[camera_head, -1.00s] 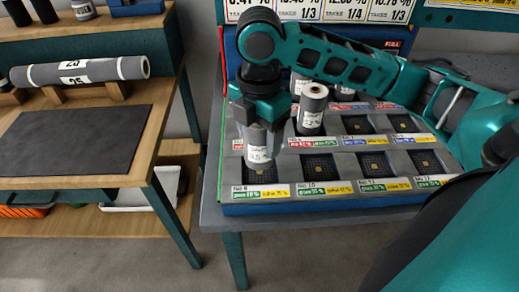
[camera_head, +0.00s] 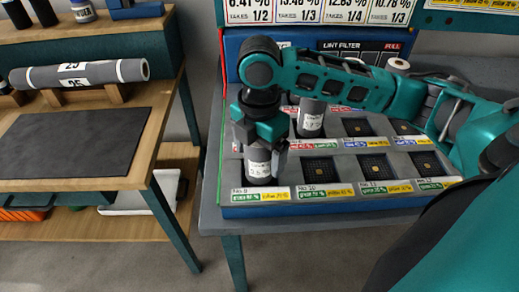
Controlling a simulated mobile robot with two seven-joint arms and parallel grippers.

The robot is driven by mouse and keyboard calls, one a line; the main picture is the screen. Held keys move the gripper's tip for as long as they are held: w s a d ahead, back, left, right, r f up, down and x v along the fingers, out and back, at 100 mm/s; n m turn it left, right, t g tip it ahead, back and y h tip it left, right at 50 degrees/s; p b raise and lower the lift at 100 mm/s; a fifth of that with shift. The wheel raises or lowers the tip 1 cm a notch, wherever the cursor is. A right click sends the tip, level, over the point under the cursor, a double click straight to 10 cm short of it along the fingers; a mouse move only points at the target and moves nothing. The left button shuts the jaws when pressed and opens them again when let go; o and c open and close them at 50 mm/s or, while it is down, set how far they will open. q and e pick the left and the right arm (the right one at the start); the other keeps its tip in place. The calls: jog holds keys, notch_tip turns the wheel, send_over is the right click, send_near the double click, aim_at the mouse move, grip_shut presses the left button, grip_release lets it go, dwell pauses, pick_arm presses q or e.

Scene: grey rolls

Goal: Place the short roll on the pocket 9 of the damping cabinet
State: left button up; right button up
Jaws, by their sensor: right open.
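The short grey roll (camera_head: 258,166) with a white label stands upright in the front-left pocket of the damping cabinet (camera_head: 340,204), whose label reads No 9. My right gripper (camera_head: 260,145) is directly above and around the roll's upper part, pointing down, with its jaws open. The gripper hides the roll's top. Another short roll (camera_head: 311,118) with a white label stands upright in a pocket behind and to the right. My left gripper is not in view.
Several empty dark pockets (camera_head: 373,166) lie to the right in the cabinet. On the left, a long grey roll (camera_head: 80,74) rests on wooden supports on a table with a dark mat (camera_head: 70,141). A white tray (camera_head: 145,198) is on the lower shelf.

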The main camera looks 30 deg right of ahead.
notch_tip(320, 180, up, 12)
jog(key=p, duration=0.3)
jog(key=shift+r, duration=0.15)
dwell(0.4)
